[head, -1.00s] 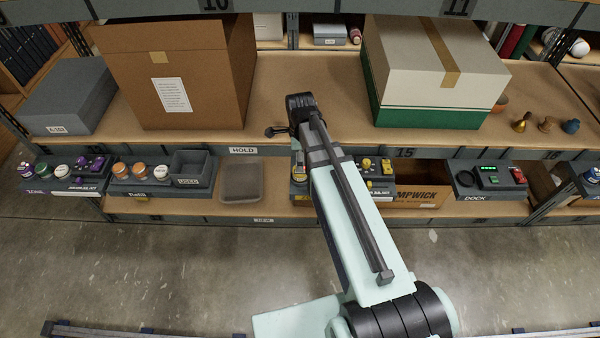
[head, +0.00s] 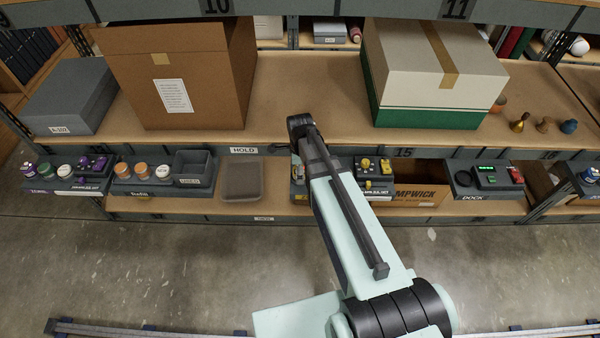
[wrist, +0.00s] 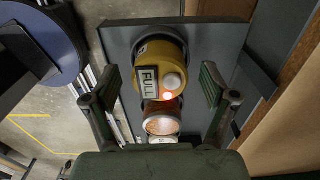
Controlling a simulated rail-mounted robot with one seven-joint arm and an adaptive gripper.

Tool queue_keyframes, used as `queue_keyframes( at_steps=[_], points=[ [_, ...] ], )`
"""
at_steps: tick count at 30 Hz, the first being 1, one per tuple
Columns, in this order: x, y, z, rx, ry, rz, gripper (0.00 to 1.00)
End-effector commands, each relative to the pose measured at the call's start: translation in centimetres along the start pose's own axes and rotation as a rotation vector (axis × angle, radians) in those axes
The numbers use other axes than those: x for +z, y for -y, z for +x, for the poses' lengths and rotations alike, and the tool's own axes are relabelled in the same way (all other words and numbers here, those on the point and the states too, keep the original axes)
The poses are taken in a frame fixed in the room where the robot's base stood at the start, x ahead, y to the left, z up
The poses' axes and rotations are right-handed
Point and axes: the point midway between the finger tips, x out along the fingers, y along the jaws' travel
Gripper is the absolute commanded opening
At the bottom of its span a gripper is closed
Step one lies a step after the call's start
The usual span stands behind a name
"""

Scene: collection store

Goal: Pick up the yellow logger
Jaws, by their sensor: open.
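In the wrist view a yellow round device (wrist: 162,68), which looks like the yellow logger, sits on a dark grey tray (wrist: 118,42). My gripper (wrist: 160,78) is open, with one finger on each side of the device in the picture. I cannot tell how far the fingertips are above it.
In the head view, a grey-brown pad (head: 241,182) lies left of my arm and a dock unit (head: 487,180) is to the right.

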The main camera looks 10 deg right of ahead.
Motion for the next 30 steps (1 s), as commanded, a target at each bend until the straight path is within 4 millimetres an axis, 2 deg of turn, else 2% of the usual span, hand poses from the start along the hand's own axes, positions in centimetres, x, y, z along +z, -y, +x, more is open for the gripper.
queue_keyframes(
  at_steps=[5, 11, 23, 30],
  points=[
    [0.0, 0.0, 0.0, 0.0, 0.0, 0.0, 0.85],
    [0.0, 0.0, 0.0, 0.0, 0.0, 0.0, 0.17],
    [0.0, 0.0, -0.1, 0.0, 0.0, 0.0, 0.17],
    [0.0, 0.0, -1.3, -0.001, 0.0, 0.0, 0.17]
  ],
)
